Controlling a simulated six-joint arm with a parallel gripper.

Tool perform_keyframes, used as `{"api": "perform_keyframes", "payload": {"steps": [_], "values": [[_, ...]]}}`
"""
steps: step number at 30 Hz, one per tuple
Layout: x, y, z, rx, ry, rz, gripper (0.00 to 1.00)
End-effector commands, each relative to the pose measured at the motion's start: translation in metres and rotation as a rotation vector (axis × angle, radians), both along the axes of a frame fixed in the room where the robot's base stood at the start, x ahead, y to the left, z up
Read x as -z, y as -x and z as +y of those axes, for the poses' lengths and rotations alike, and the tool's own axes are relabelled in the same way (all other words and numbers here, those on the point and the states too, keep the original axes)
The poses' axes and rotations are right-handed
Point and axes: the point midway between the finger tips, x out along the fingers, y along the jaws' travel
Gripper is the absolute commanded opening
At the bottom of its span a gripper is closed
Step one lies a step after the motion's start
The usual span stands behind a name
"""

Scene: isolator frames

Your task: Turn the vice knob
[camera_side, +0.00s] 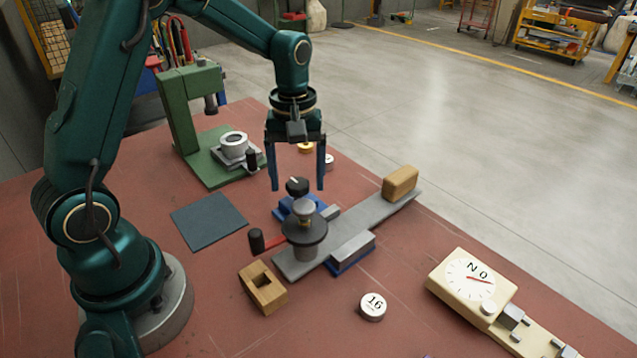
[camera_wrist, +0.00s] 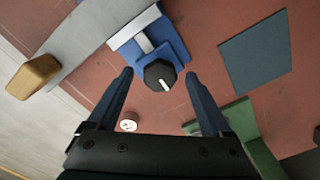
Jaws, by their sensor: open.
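The vice knob (camera_side: 297,187) is black with a white mark and sits at the end of a blue vice (camera_side: 283,208) on the red bench. In the wrist view the knob (camera_wrist: 159,75) lies between and just beyond the fingertips, with its white mark facing the camera. My gripper (camera_side: 296,188) is open, pointing down, with its two blue fingers on either side above the knob; it also shows in the wrist view (camera_wrist: 158,73). I cannot tell whether either finger touches the knob. The vice body is partly hidden by a dark round disc in the side view.
A grey bar (camera_side: 350,225) bears a wooden block (camera_side: 401,182) and the round disc (camera_side: 304,230) with a red handle. A green press (camera_side: 190,115), dark mat (camera_side: 208,222), wooden block with a hole (camera_side: 263,289), "16" weight (camera_side: 373,307) and dial gauge (camera_side: 470,280) stand around.

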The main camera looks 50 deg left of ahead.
Motion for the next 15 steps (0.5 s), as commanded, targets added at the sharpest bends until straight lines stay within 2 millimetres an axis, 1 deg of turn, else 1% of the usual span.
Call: {"api": "perform_keyframes", "payload": {"steps": [4, 5, 6, 8, 9, 11, 15], "values": [[-0.0001, 0.0001, -0.0001, 0.000, 0.000, 0.000, 0.84], [-0.0002, 0.0001, -0.0001, 0.000, 0.000, 0.000, 0.76], [-0.0002, 0.0001, -0.0001, 0.000, 0.000, 0.000, 0.61], [-0.0003, 0.0001, -0.0001, 0.000, 0.000, 0.000, 0.38], [-0.0003, 0.0001, -0.0001, 0.000, 0.000, 0.000, 0.23], [-0.0004, 0.0001, -0.0001, 0.000, 0.000, 0.000, 0.00], [-0.0005, 0.0001, -0.0001, 0.004, 0.000, 0.000, 0.00]]}}
